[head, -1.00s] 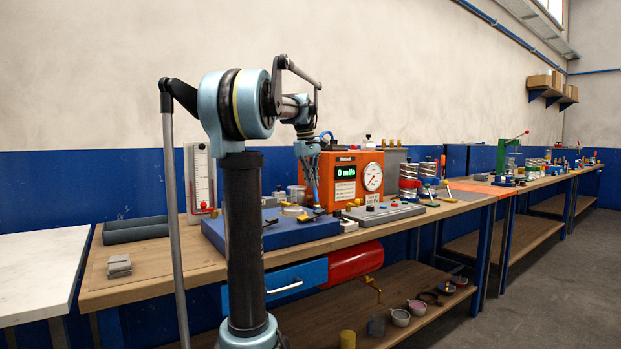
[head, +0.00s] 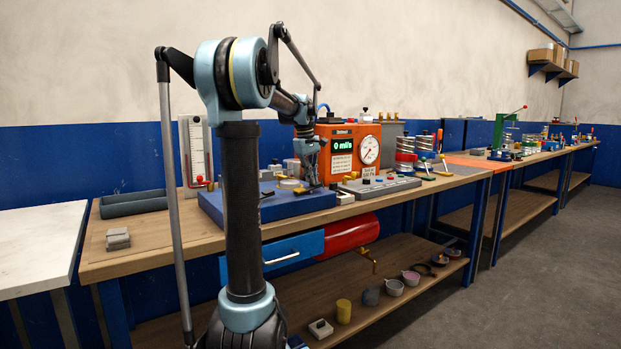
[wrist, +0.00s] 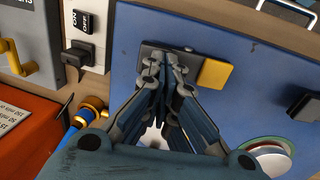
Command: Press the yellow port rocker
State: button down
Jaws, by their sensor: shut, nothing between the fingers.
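The yellow port rocker (wrist: 215,73) shows in the wrist view as a yellow square pad. It sits at the right end of a dark grey plate (wrist: 150,56) on the blue panel (wrist: 128,28). My gripper (wrist: 170,62) is shut and empty. In that view its fingertips overlap the plate just left of the yellow pad and hide the plate's middle. I cannot tell whether they touch the plate. In the head view my gripper (head: 312,184) points down over the right part of the blue panel (head: 238,208).
A black ON/OFF switch (wrist: 79,56), a yellow lever (wrist: 14,60) and a brass fitting with a blue hose (wrist: 88,113) lie left of the gripper. A dark handle (wrist: 304,106) and a round green-rimmed part (wrist: 268,155) lie right. The orange gauge box (head: 343,160) stands behind.

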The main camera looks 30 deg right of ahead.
jog(key=shift+d, duration=0.1)
jog(key=shift+d+f+y, duration=0.4)
jog(key=shift+f+y, duration=0.15)
jog(key=shift+y, duration=0.15)
jog(key=shift+a, duration=0.15)
jog(key=shift+a+r, duration=0.1)
jog(key=shift+a, duration=0.05)
jog(key=shift+a+r, duration=0.25)
jog(key=shift+a, duration=0.35)
jog(key=shift+r, duration=0.55)
notch_tip(320, 180, up, 13)
jog(key=d, duration=0.2)
jog(key=shift+d+f, duration=0.2)
jog(key=shift+d, duration=0.05)
jog(key=shift+w, duration=0.1)
